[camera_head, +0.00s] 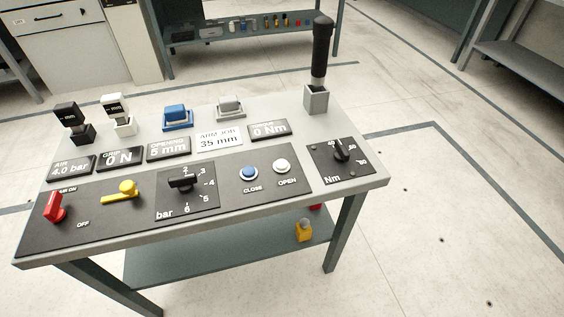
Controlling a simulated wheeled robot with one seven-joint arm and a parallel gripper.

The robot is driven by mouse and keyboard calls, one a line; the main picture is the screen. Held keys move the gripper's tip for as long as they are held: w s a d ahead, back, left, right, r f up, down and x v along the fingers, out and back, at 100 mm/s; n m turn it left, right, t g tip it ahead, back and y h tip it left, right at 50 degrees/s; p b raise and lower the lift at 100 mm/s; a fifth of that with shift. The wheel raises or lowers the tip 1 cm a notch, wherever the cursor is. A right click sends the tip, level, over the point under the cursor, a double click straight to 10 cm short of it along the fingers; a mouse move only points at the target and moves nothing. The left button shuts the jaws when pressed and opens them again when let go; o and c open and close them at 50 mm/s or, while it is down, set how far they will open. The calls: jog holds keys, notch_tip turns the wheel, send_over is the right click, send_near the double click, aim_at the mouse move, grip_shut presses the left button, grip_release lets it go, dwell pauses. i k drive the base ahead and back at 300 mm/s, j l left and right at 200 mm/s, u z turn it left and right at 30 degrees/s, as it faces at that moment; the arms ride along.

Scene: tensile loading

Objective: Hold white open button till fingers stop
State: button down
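The white OPEN button (282,166) sits on the dark front panel (228,186) of the console, right of the blue CLOSE button (249,173). A small display reading "OPENING 5 mm" (168,149) stands behind the panel, beside a grip display reading "0 N" (121,158). The white job card (219,140) reads "ARM JOB 35 mm". Nothing touches the OPEN button. My gripper is not in view, and the fingers the task names cannot be made out.
Along the front are a red air lever (54,207), a yellow lever (121,191), a bar knob (183,181) and an Nm knob (342,150). A tall black-handled tool (321,50) stands upright at the back right. Floor right of the console is clear.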

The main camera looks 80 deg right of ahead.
aim_at(281, 164)
jog(key=k+l+z, duration=0.85)
jog(key=l+z, duration=0.25)
jog(key=j, duration=0.1)
